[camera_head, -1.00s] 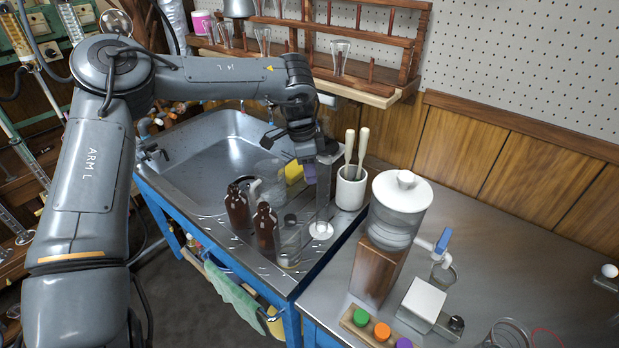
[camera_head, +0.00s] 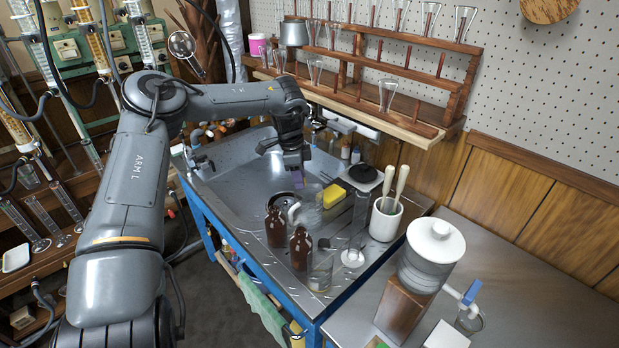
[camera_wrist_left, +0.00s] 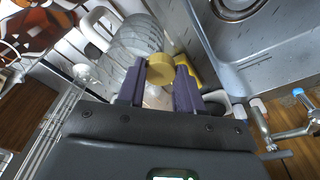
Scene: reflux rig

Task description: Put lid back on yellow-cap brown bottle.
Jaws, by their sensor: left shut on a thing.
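My left gripper (camera_head: 293,160) is above the sink basin, behind the brown bottles. In the left wrist view its purple fingers (camera_wrist_left: 158,86) are shut on a small round yellow cap (camera_wrist_left: 160,68). The cap is hidden in the head view. Two brown bottles stand on the draining board, a rear one (camera_head: 275,229) and a front one (camera_head: 301,252). Neither shows a yellow cap, and I cannot tell which one the cap fits. Brown glass (camera_wrist_left: 35,25) shows at the top left of the left wrist view. My right gripper is not in view.
Clear glassware (camera_head: 320,272) stands beside the bottles. A yellow sponge (camera_head: 334,195) lies behind them, and a white pot with pestles (camera_head: 385,219) stands to the right. A wooden glassware rack (camera_head: 410,80) hangs behind. The sink basin (camera_head: 230,185) has free room.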

